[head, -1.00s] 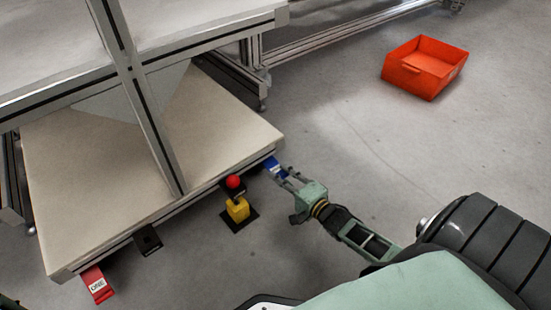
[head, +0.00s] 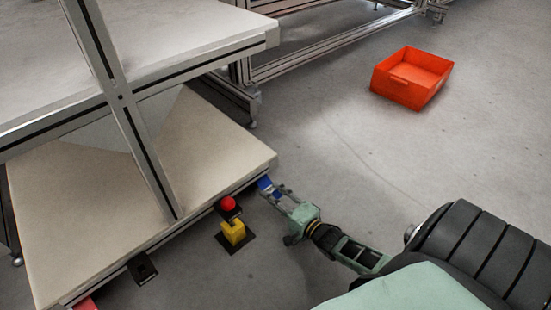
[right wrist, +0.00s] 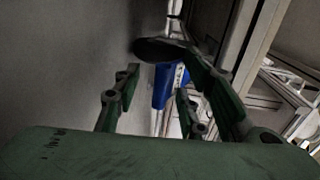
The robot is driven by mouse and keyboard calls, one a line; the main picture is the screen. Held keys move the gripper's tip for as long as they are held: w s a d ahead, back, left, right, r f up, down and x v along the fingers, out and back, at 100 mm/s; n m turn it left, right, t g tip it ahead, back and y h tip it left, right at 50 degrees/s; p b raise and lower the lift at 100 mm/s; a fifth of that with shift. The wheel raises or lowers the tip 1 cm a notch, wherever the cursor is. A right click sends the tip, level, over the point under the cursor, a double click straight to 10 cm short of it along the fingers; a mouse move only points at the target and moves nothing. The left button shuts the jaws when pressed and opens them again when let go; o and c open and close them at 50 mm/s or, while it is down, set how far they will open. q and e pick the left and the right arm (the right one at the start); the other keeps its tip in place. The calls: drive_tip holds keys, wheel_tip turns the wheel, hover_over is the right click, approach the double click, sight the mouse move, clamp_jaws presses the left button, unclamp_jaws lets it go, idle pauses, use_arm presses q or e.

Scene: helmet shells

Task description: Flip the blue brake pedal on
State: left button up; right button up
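The blue brake pedal (head: 266,186) sticks out from under the near right corner of the lower shelf of the cart (head: 200,140). My right gripper (head: 274,191) is at the pedal, with its fingers reaching to it from the lower right. In the right wrist view the blue pedal (right wrist: 164,86) shows between the spread fingers (right wrist: 155,80), beyond the palm. The fingers look apart; I cannot tell if they touch the pedal. My left gripper is not in view.
A red pedal (head: 88,304) shows at the lower left under the shelf edge. A yellow block (head: 233,231) and a red ball-shaped knob (head: 228,203) stand beside the shelf. An orange bin (head: 411,78) sits on open floor at the upper right.

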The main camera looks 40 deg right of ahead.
drive_tip(key=shift+f, duration=0.15)
drive_tip(key=s, duration=0.4)
drive_tip(key=s+r, duration=0.1)
drive_tip(key=s, duration=0.3)
drive_tip(key=s+d, duration=0.1)
drive_tip(key=s, duration=0.2)
drive_tip(key=shift+s+r, duration=0.2)
drive_tip(key=shift+s, duration=0.2)
